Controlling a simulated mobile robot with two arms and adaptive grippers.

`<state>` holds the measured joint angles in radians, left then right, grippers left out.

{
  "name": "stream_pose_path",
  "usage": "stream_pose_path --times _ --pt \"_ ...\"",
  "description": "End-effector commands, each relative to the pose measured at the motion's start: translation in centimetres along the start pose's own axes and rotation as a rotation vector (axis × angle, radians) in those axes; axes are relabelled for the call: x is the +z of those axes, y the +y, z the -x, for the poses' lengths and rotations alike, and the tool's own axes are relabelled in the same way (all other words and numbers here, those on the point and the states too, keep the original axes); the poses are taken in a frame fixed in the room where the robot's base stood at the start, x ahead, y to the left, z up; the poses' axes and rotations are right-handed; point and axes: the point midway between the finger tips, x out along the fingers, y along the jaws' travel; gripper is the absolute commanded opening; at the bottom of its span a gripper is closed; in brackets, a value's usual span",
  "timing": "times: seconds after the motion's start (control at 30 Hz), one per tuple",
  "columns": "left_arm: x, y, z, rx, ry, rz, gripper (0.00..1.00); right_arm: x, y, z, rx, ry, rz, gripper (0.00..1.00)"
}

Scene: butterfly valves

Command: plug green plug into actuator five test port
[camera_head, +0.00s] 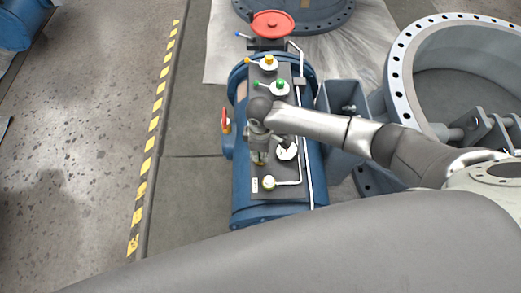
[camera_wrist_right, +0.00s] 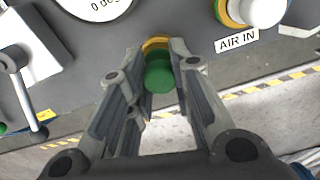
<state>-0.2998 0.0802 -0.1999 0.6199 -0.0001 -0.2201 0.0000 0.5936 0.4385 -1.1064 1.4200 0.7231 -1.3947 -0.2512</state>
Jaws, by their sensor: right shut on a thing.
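My right gripper (camera_wrist_right: 160,65) is shut on the green plug (camera_wrist_right: 160,77), with one finger on each side of it. In the wrist view a brass-yellow ring (camera_wrist_right: 156,43) on the dark panel shows just beyond the plug, in line with it. The plug looks close to the ring or touching it; I cannot tell how deep it sits. In the head view the right gripper (camera_head: 260,157) is over the panel on the blue actuator (camera_head: 270,213) and hides the plug. My left gripper is not in view.
A white "AIR IN" label (camera_wrist_right: 237,41) and a white fitting (camera_wrist_right: 266,10) are right of the plug. A round gauge (camera_wrist_right: 92,8) is at upper left. A lever valve (camera_wrist_right: 20,62) is at left. A red handwheel (camera_head: 272,24) tops the actuator. A large grey flanged pipe (camera_head: 455,75) stands right.

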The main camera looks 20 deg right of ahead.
Motion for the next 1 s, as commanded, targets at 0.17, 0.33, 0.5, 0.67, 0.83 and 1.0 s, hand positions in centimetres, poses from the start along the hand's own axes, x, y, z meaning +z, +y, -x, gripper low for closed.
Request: stream_pose_path --times 0.17,0.33,0.5,0.67,0.83,1.0 --pt "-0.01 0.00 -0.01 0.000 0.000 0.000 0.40 -0.03 -0.01 0.01 0.000 0.001 0.000 0.06" --pt "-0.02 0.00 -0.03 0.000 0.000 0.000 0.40 -0.03 -0.02 -0.03 0.000 0.001 0.000 0.06" --pt "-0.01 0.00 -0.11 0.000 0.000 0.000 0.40 -0.03 -0.03 -0.21 0.000 0.001 0.000 0.06" --pt "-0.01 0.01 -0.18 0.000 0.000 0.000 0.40 -0.04 -0.03 -0.40 -0.001 0.001 0.000 0.06" --pt "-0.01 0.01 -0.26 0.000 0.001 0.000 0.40 -0.02 -0.06 -0.64 -0.001 0.000 0.001 0.06" --pt "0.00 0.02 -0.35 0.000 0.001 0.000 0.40 -0.01 -0.08 -0.87 -0.001 0.000 0.001 0.06"
